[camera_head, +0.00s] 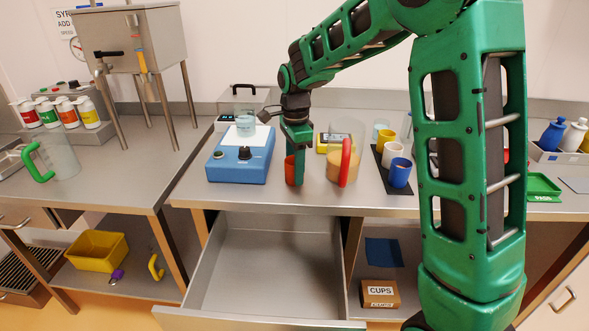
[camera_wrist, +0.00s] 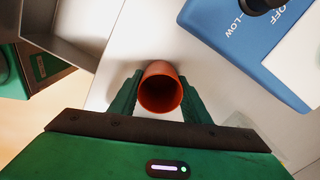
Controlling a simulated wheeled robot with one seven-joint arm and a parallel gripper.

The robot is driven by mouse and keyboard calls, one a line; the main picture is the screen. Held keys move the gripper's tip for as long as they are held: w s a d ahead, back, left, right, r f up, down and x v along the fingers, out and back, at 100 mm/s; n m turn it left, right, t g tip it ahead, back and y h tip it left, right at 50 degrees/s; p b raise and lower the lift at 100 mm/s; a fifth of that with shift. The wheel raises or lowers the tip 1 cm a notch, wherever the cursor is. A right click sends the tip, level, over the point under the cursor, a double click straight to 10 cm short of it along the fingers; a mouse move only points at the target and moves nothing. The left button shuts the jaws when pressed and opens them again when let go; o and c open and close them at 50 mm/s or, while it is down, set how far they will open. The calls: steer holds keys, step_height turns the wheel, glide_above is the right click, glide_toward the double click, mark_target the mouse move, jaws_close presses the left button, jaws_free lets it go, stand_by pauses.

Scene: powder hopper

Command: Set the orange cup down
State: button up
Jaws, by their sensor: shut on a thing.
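The orange cup (camera_head: 289,171) is upright over the steel counter (camera_head: 225,193), just right of the blue stirrer plate (camera_head: 226,169). My gripper (camera_head: 296,165) is shut on it from above, and one green finger hides part of the cup. In the wrist view the cup (camera_wrist: 160,92) sits between both fingers of my gripper (camera_wrist: 162,80), its open mouth toward the camera. The cup's base is at or very near the counter top; I cannot tell whether it touches.
A jug with a red handle (camera_head: 345,163) stands close on the right. White (camera_head: 392,156), blue (camera_head: 400,172) and yellow (camera_head: 385,140) cups stand on a dark mat beyond it. An open empty drawer (camera_head: 268,255) juts out below the counter's front edge.

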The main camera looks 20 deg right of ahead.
steer(key=o, duration=1)
step_height(320, 180, up, 12)
steer(key=shift+r, duration=0.1)
